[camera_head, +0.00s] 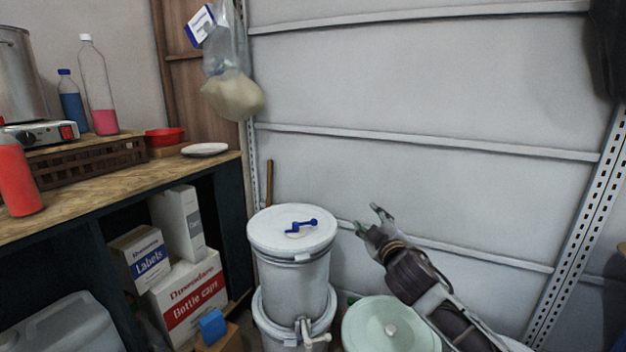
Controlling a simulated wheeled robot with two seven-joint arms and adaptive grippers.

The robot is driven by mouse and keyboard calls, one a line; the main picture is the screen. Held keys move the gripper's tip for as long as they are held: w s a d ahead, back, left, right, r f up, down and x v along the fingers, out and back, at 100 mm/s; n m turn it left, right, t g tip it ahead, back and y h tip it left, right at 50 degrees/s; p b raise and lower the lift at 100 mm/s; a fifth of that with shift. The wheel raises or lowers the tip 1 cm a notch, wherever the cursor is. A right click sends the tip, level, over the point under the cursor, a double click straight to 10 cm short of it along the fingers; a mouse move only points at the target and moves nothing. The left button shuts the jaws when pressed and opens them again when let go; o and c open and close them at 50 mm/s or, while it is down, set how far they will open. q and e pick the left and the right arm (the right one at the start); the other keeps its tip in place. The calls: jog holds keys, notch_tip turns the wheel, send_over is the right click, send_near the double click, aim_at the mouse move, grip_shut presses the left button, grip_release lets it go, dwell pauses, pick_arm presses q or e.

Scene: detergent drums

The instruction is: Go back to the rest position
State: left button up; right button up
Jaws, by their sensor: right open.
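My right gripper (369,219) is at the lower middle of the head view, its arm coming in from the lower right. Its fingers are spread and nothing is between them. It is to the right of a white lidded drum (292,255), apart from it in the picture. A blue valve handle (301,226) lies on that drum's lid. A pale green round lid (391,330) shows below my right forearm, partly hidden by it. My left gripper does not show.
A lower white drum (268,322) with a tap stands under the upper one. A panelled wall closes the back.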

pick_arm(q)
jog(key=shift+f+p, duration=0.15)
jog(key=shift+p, duration=0.6)
pick_arm(e)
jog(key=s+a+f+m+g, duration=0.1)
jog(key=s+f+m+g, duration=0.3)
jog(key=s+f, duration=1.4)
jog(key=s+f+m+g+y, duration=0.1)
jog(key=s+f+m+g, duration=0.4)
jog(key=s+f, duration=1.3)
notch_tip(320, 180, down, 7)
jog(key=g, duration=0.3)
jog(key=shift+a+y, duration=0.3)
jog(key=shift+a, duration=0.05)
pick_arm(q)
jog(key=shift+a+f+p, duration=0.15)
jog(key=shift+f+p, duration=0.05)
jog(key=shift+p, duration=0.35)
pick_arm(e)
jog(key=shift+d+f, duration=0.1)
jog(key=shift+f, duration=0.2)
